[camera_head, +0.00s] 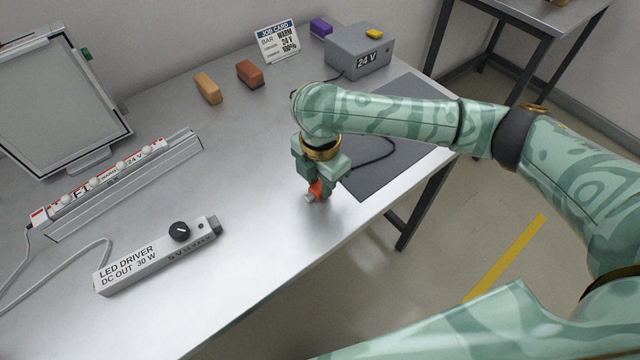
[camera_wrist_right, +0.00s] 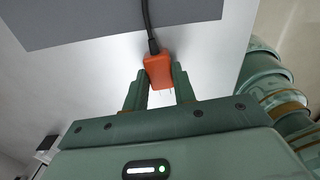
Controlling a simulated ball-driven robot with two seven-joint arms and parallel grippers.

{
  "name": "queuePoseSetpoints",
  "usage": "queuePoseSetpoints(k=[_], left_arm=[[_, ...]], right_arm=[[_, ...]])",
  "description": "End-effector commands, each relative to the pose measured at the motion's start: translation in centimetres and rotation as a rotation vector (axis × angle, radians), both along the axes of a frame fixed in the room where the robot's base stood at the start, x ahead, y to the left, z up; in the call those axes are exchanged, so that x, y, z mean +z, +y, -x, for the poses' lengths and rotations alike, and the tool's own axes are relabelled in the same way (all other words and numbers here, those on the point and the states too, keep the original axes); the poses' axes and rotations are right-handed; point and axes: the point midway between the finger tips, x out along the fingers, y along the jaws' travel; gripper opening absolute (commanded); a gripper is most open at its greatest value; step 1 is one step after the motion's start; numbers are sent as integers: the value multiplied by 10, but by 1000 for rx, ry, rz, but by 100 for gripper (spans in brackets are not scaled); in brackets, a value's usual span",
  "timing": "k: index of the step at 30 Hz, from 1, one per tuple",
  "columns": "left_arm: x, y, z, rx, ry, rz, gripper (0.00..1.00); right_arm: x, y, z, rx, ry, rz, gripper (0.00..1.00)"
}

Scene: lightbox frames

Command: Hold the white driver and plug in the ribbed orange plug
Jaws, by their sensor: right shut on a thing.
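The white LED driver (camera_head: 140,268) lies on the metal table at the lower left, with a black dial on top and a grey end piece at its right end. My right gripper (camera_head: 313,188) is shut on the orange plug (camera_head: 316,190), to the right of the driver and apart from it. The right wrist view shows the plug (camera_wrist_right: 158,72) between the two fingertips, with thin metal pins on one end and a black cable on the other. Any ribs on the plug are too small to make out. My left gripper is out of view, and nothing holds the driver.
A grey 24 V box (camera_head: 358,50) stands at the back beside a purple block (camera_head: 321,28) and a job card (camera_head: 277,42). Tan (camera_head: 208,88) and brown (camera_head: 250,73) blocks lie nearby. A light bar (camera_head: 125,185) lies left. The table between driver and plug is clear.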

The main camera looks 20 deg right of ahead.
Motion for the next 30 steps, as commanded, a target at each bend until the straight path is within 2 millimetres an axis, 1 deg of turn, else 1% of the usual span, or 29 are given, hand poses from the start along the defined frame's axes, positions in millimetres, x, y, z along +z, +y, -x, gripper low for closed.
queuePoseSetpoints(k=[2, 5, 8, 10, 14, 18, 21, 24, 27, 30], left_arm=[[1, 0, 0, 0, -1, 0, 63], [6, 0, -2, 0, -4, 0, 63], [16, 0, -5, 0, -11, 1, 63], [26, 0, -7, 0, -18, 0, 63], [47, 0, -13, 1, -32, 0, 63], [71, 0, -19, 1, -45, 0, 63], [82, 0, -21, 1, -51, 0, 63], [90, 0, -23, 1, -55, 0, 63], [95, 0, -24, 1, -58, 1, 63], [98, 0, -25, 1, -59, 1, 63]], right_arm=[[2, 0, 0, 0, 0, 0, 4], [9, 0, 0, 0, 0, 1, 4], [24, 0, 0, -1, -1, 0, 4], [39, 0, -1, -2, -4, 1, 4], [69, 4, 24, 3, -4, -1, 4], [105, 10, 55, 5, -3, 0, 4], [113, 15, 84, 5, 0, 0, 4], [121, 19, 106, 4, 0, 0, 4], [126, 22, 123, 2, 2, 0, 4], [130, 24, 132, 0, 1, 0, 4]])
